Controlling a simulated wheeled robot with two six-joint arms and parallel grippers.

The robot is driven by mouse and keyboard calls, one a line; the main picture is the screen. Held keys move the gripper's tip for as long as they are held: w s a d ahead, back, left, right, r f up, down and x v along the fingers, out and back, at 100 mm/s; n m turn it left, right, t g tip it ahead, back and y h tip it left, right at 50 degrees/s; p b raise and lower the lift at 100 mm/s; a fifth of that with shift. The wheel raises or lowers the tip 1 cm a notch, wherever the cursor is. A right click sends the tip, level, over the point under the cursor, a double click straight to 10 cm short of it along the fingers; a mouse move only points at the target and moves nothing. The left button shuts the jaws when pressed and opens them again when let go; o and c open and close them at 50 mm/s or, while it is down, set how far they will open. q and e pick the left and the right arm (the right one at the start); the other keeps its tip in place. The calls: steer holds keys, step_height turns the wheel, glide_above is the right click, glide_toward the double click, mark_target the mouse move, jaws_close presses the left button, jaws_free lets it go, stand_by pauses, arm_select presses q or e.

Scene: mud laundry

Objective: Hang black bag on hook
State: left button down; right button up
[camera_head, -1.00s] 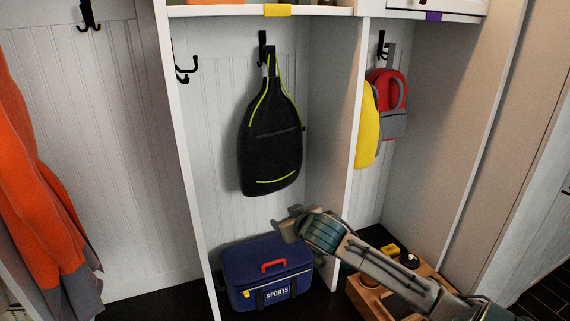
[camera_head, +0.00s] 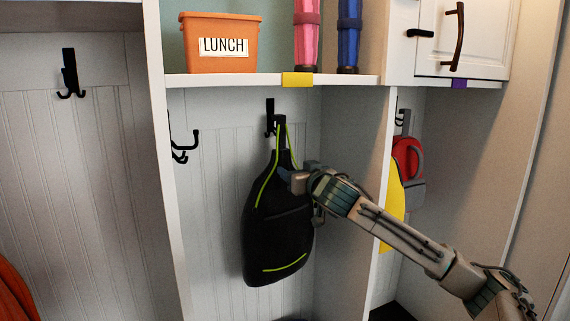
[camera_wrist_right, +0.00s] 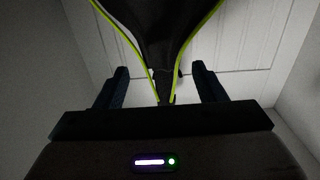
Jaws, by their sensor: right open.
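The black bag (camera_head: 275,230) with lime-green trim hangs in the middle cubby. Its top loop is at a black hook (camera_head: 270,117) on the back wall, and the bag tilts slightly. My right gripper (camera_head: 289,178) is at the bag's upper right part, in front of its straps. In the right wrist view my right gripper (camera_wrist_right: 160,90) has its two dark fingers apart. The bag's narrowing top and green straps (camera_wrist_right: 178,60) lie between and beyond them. I cannot tell whether the fingers touch the bag. My left gripper is not in view.
A shelf above holds an orange lunch bin (camera_head: 221,43) and pink and blue umbrella-like items. A second black hook (camera_head: 183,146) is on the cubby's left side. A divider (camera_head: 388,180) stands at the right, with a red and yellow bag (camera_head: 408,160) beyond.

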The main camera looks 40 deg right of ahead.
mark_target(282, 149)
steer(key=p+x, duration=0.2)
steer(key=x, duration=0.1)
steer(key=p+x, duration=0.2)
steer(key=p, duration=0.1)
steer(key=p+x, duration=0.3)
steer(key=shift+w+r, duration=0.3)
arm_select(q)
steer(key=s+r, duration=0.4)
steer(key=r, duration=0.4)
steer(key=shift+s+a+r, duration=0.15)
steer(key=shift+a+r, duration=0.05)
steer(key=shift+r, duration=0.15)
arm_select(e)
steer(key=shift+x, duration=1.05)
steer(key=c, duration=1)
steer(key=shift+r, duration=1.45)
steer(key=shift+c, duration=0.2)
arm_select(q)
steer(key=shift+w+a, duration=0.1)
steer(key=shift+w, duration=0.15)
arm_select(e)
steer(key=shift+s+f, duration=0.1)
steer(key=shift+s, duration=0.05)
